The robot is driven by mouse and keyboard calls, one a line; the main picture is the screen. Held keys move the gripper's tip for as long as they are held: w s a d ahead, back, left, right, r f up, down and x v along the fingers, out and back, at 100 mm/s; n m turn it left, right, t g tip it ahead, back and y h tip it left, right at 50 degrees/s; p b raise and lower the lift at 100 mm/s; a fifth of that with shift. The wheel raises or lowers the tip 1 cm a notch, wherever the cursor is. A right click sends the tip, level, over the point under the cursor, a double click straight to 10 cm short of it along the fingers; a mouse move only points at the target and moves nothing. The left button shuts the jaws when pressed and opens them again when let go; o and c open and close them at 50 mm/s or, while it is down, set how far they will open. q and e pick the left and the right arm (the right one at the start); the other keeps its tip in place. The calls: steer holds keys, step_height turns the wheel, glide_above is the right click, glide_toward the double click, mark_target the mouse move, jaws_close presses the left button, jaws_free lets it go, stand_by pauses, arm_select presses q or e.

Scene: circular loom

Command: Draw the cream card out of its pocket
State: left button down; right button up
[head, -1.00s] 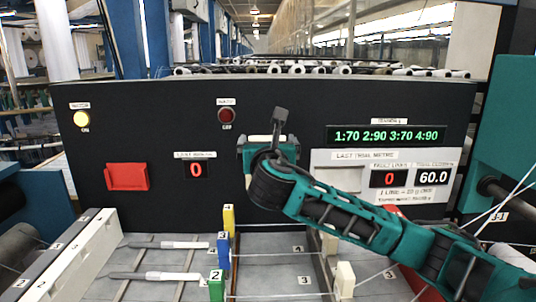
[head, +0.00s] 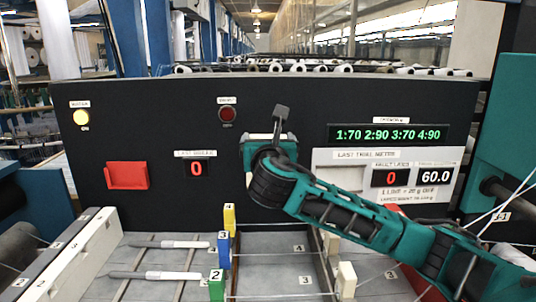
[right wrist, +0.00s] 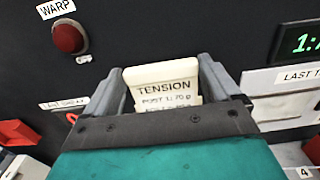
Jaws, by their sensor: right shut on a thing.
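The cream card (right wrist: 162,78) shows in the right wrist view, printed with TENSION and a line about post 1. It stands between the two fingers of my right gripper (right wrist: 165,85), which is shut on it. In the head view my right gripper (head: 268,145) is in front of the black panel, and a small cream edge of the card (head: 258,137) shows above it. The pocket and the card's lower part are hidden behind the gripper. My left gripper is in neither view.
The black panel (head: 150,112) carries a red warp lamp (head: 227,114), a red block (head: 127,175) and a green display (head: 388,134). Below stand a yellow post (head: 229,220), a blue post (head: 223,250), a green post (head: 216,286) and cream blocks (head: 346,280).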

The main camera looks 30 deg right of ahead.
mark_target(268, 102)
steer(key=shift+r, duration=0.1)
steer(key=shift+r+p, duration=0.5)
steer(key=shift+p, duration=0.25)
steer(key=shift+r, duration=3.2)
steer(key=shift+a+f, duration=0.1)
